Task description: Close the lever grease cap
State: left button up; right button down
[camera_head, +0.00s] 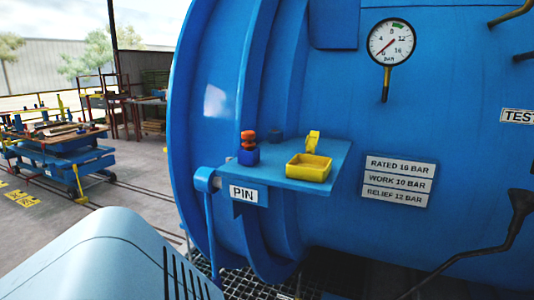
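A blue shelf (285,178) juts from the blue autoclave shell in the camera_head view. On its left end stands a small blue cylinder (248,156) with an orange-red stacked piece (248,138) on top. Behind it is a low dark blue round piece (276,134). A yellow open-topped box (309,168) sits on the shelf's right part, with an upright yellow piece (313,142) just behind it. I cannot tell which of these is the lever grease cap, or whether the yellow piece is a raised lid. Neither of my grippers is in view.
A PIN label (243,194) hangs at the shelf's front left, near a blue lever (208,220). A pressure gauge (391,43) and rating plates (397,181) are on the shell. A black bent rod (500,245) crosses at lower right. Carts (62,150) stand far left.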

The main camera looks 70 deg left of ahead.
aim_at(312, 140)
jog(key=l+u, duration=0.1)
jog(key=u, duration=0.4)
jog(key=i+l+u, duration=0.1)
jog(key=u, duration=0.4)
jog(key=l+u, duration=0.1)
jog(key=u, duration=0.4)
jog(key=l+u, duration=0.15)
jog(key=u, duration=0.35)
